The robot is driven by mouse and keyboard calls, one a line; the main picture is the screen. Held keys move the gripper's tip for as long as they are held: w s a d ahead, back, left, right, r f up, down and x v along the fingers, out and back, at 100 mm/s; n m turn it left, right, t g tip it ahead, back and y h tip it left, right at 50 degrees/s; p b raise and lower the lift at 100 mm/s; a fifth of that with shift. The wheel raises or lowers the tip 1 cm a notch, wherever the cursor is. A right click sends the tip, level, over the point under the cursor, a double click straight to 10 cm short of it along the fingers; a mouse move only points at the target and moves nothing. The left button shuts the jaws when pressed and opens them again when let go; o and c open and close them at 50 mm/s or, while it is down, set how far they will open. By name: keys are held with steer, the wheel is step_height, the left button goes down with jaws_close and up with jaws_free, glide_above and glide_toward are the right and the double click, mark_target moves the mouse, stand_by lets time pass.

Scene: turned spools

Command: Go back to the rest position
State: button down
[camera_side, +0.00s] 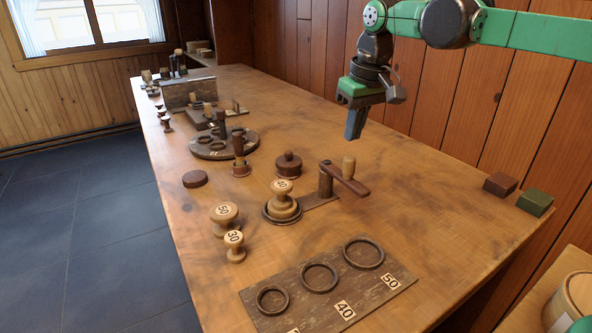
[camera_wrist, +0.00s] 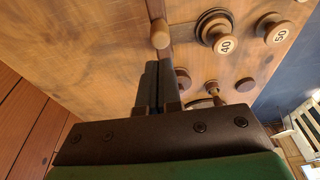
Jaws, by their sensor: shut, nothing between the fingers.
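My gripper (camera_side: 354,124) hangs from the green arm above the right part of the wooden table (camera_side: 420,190), clear of everything. Its fingers are together and empty, pointing down. In the wrist view my gripper (camera_wrist: 150,85) also shows its fingers side by side with nothing between them. The spool marked 40 (camera_side: 283,193) stands upright on a round dark base beside the crank with a wooden knob (camera_side: 348,167). The spools marked 50 (camera_side: 224,217) and 30 (camera_side: 235,245) stand on the table to the left of it.
A board with three rings (camera_side: 320,277), labels 40 and 50 visible, lies at the front.

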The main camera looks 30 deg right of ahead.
steer(key=shift+r, duration=0.1)
stand_by(0.4)
steer(key=shift+r, duration=1.9)
steer(key=s+f+t, duration=0.5)
steer(key=s+f, duration=0.6)
steer(key=s, duration=0.2)
steer(key=shift+f, duration=0.15)
